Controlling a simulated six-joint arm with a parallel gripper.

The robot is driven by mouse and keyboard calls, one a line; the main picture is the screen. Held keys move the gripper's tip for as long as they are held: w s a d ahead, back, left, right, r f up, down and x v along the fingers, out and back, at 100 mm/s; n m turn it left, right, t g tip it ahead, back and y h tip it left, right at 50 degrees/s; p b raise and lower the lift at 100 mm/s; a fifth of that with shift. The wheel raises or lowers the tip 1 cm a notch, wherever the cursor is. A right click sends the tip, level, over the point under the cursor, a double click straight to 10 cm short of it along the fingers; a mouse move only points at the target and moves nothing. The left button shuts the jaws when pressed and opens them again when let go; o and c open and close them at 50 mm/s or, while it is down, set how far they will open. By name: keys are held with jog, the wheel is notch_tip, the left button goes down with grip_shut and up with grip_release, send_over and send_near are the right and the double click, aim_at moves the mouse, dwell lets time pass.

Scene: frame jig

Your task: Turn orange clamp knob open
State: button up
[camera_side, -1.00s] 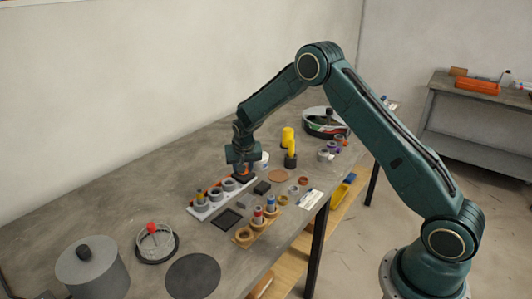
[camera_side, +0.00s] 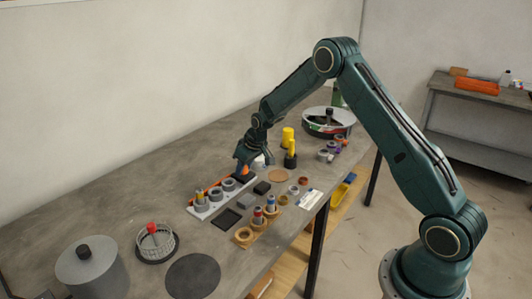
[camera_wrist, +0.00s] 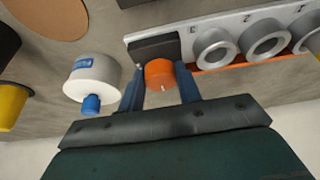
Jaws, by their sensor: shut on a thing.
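The orange clamp knob (camera_wrist: 160,75) sits against the dark clamp block (camera_wrist: 153,48) at the end of the white frame jig (camera_wrist: 200,30) in the wrist view. A short pale mark shows on the knob's near edge. My gripper (camera_wrist: 160,86) is shut on the knob, one finger on each side of it. In the side view my gripper (camera_side: 244,168) is at the far end of the jig (camera_side: 206,211), and a bit of the orange knob (camera_side: 243,172) shows at the fingers. How far the knob is turned cannot be told.
A white roll with a blue plug (camera_wrist: 92,82) stands close to my left finger in the wrist view. Grey rings (camera_wrist: 213,47) sit along the jig on the other side. A yellow cylinder (camera_side: 288,137) stands farther back. Bare table lies left of the jig.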

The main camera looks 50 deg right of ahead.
jog(key=shift+w+r, duration=0.1)
dwell(0.3)
jog(key=o, duration=1)
jog(key=v, duration=1.3)
jog(key=shift+s+r, duration=0.3)
